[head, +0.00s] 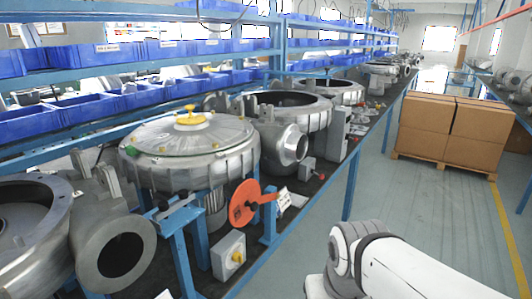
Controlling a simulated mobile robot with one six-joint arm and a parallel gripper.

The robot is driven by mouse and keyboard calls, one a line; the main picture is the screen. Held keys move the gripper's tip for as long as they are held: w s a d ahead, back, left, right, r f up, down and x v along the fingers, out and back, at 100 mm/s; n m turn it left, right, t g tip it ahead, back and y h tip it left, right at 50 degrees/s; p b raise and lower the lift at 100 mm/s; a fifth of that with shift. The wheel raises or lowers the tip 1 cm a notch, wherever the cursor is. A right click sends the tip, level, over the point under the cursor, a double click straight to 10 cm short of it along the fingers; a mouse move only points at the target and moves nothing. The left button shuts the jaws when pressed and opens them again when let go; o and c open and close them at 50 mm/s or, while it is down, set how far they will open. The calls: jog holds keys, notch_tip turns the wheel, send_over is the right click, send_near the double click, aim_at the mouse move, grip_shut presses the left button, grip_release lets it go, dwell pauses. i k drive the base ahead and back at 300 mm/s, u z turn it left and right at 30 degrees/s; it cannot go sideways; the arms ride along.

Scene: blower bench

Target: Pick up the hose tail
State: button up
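I cannot make out a hose tail for certain in the head view; small parts on the bench are too small to tell. White links of my arm show at the bottom right, over the floor beside the bench. My gripper itself is not in view, so what it holds is hidden.
A long dark bench (316,187) carries several grey blower housings (190,150). An orange disc (245,203) with an arm and a grey box (229,255) with a yellow knob stand at its front edge. Blue bins (110,54) line shelves behind. Cartons (455,130) stand right; the aisle floor is clear.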

aim_at(294, 146)
jog(key=z, duration=0.15)
jog(key=i, duration=0.9)
jog(key=u, duration=0.05)
